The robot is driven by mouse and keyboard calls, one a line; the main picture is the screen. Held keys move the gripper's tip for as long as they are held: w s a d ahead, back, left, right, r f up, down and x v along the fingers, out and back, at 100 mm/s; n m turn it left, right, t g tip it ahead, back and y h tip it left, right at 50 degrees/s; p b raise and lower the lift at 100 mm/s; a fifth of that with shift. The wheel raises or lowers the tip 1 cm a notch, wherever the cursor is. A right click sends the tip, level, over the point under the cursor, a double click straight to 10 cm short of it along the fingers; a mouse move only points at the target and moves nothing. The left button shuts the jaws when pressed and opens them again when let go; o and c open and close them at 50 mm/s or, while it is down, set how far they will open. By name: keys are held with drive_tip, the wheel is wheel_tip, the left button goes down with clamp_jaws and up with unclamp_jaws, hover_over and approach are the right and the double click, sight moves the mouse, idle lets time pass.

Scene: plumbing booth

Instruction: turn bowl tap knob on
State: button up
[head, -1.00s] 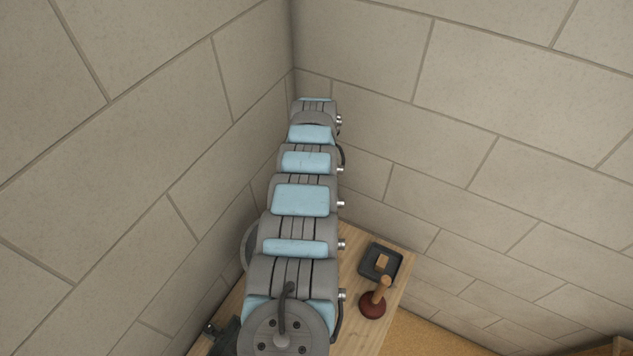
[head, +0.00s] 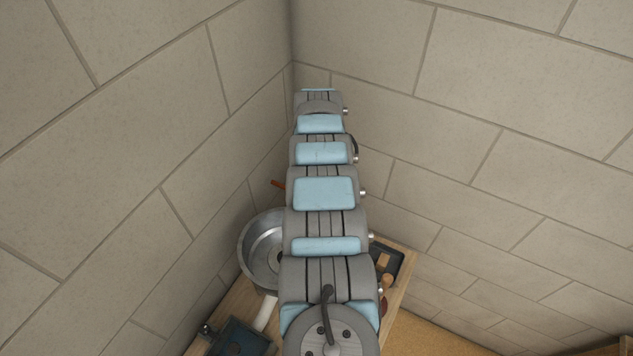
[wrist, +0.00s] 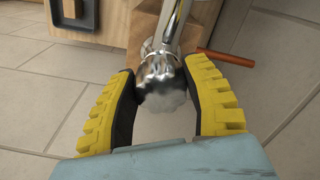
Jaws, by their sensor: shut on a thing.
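The tap knob (wrist: 163,98), chrome with a lobed rim, sits between the two yellow fingers of my gripper (wrist: 158,76) in the wrist view. The dark inner pads press on it from both sides, so the gripper is shut on it. A chrome tap pipe (wrist: 171,25) runs up from the knob in the picture, in front of a wooden post (wrist: 143,30). In the head view the metal bowl (head: 253,248) shows left of my arm, partly covered by it. My gripper and the knob are hidden there behind the arm.
A wooden bench (head: 401,290) holds a black tray (head: 398,262) and a partly hidden plunger on the right, and a dark teal box (head: 238,340) at front left. An orange pipe (head: 278,184) shows by the left wall; an orange rod (wrist: 226,57) lies right of the tap. Walls stand close.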

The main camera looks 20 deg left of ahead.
drive_tip(key=n+b, duration=0.3)
drive_tip(key=n, duration=0.1)
drive_tip(key=shift+d+f+n, duration=0.1)
drive_tip(key=shift+f+n, duration=0.05)
drive_tip(key=shift+n, duration=0.25)
idle(0.4)
drive_tip(key=o, duration=1.2)
drive_tip(key=shift+r, duration=0.25)
wheel_tip(320, 180, up, 12)
drive_tip(key=shift+f, duration=0.15)
